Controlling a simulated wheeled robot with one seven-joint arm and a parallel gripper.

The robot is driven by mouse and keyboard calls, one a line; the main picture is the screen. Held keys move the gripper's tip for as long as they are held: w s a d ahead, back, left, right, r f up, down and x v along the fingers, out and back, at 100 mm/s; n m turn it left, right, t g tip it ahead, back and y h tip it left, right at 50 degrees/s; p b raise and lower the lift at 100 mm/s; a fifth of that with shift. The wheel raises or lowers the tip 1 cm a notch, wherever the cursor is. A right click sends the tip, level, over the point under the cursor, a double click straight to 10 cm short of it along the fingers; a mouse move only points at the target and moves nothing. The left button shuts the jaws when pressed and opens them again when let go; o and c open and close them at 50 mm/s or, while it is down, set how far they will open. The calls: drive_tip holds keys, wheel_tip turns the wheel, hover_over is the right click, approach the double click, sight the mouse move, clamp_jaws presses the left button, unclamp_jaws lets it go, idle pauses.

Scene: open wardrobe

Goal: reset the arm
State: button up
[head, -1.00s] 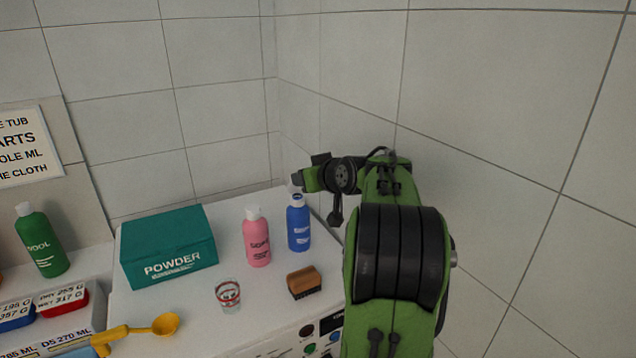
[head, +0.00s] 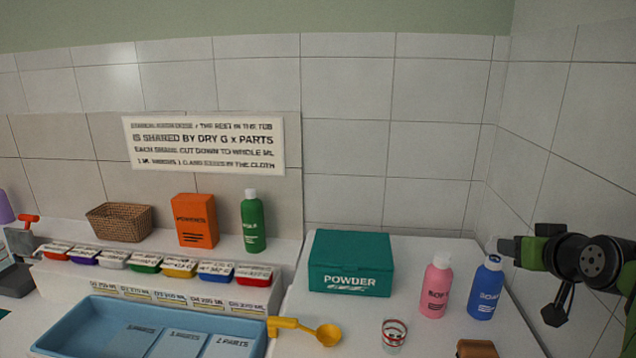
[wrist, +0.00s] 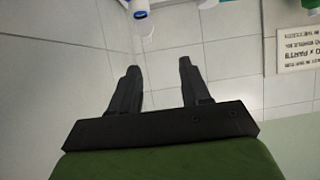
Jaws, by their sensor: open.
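My green and black arm stands at the right edge of the head view, beside the blue bottle (head: 485,288). In the head view the fingers of my gripper are not clearly seen. In the wrist view my gripper (wrist: 158,68) has its two black fingers apart, with only tiled wall between them. It holds nothing. Part of a white and blue bottle (wrist: 140,8) shows at the top edge of the wrist view, beyond the fingers and apart from them.
A pink bottle (head: 436,288), a teal powder box (head: 350,264), a small glass (head: 393,335) and a brown brush (head: 477,349) stand on the white top. A yellow scoop (head: 325,335) lies by the blue tray (head: 60,342). Tiled walls close the corner behind my arm.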

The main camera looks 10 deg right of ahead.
drive_tip(key=s+a+f+n+g+y, duration=0.1)
drive_tip(key=s+a+f+g+y, duration=0.1)
drive_tip(key=a, duration=1.3)
drive_tip(key=s+a+f+n+g+y, duration=0.15)
drive_tip(key=s+a+f, duration=0.25)
drive_tip(key=s+a, duration=0.65)
drive_tip(key=s+a+f+g, duration=0.3)
drive_tip(key=s+f, duration=0.3)
drive_tip(key=s, duration=0.3)
drive_tip(key=shift+s+a+f, duration=0.25)
drive_tip(key=shift+a+f, duration=0.05)
drive_tip(key=shift+a, duration=0.25)
drive_tip(key=shift+s+d+n, duration=0.1)
drive_tip(key=shift+n, duration=0.15)
